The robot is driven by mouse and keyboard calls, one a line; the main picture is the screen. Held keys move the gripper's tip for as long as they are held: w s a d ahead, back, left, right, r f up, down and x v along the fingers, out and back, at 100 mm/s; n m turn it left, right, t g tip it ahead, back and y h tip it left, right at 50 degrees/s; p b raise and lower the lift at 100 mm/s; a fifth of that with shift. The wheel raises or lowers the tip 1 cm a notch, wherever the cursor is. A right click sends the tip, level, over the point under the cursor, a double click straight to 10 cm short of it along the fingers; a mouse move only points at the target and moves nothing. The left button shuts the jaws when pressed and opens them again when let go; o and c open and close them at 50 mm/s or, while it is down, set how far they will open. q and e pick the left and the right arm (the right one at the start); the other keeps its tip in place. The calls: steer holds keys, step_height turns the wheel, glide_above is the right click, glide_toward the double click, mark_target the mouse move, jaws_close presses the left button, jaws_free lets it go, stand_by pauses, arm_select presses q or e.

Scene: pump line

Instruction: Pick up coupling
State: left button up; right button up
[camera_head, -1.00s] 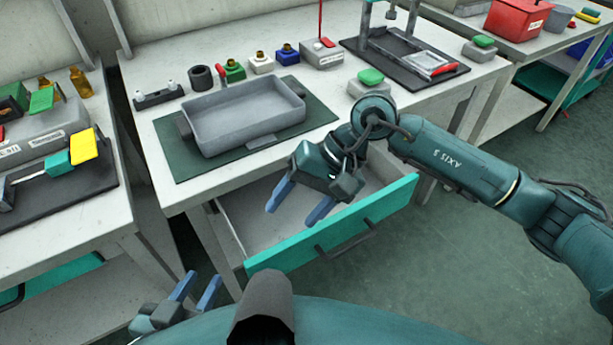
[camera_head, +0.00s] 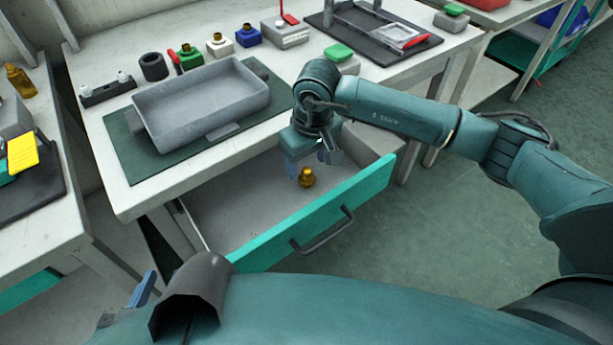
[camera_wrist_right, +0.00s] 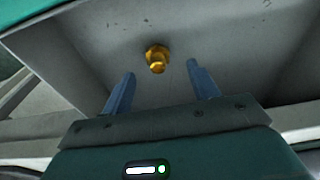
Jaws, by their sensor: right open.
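A small brass coupling (camera_head: 307,178) stands on the floor of an open drawer (camera_head: 235,205) with a teal front. My right gripper (camera_head: 308,163) is pointed down into the drawer, right beside the coupling in the head view. In the right wrist view the coupling (camera_wrist_right: 157,58) shows beyond the fingertips, between the lines of the two blue fingers. My right gripper (camera_wrist_right: 160,70) is open and empty, with the coupling clear of both fingers. My left gripper (camera_head: 145,288) shows only in part at the lower left, mostly hidden behind my own body.
The drawer's teal front panel (camera_head: 325,212) and dark handle (camera_head: 325,235) stand close to my right gripper. Above, the workbench holds a grey tray (camera_head: 205,135) on a green mat, a black ring (camera_head: 153,67) and several coloured blocks with brass tops. Another brass piece (camera_head: 20,82) stands at the far left.

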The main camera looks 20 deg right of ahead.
mark_target(307, 170)
steer(key=f, duration=0.4)
steer(key=shift+w+f, duration=0.35)
steer(key=shift+w, duration=0.05)
steer(key=c, duration=1.1)
steer(key=shift+r, duration=0.1)
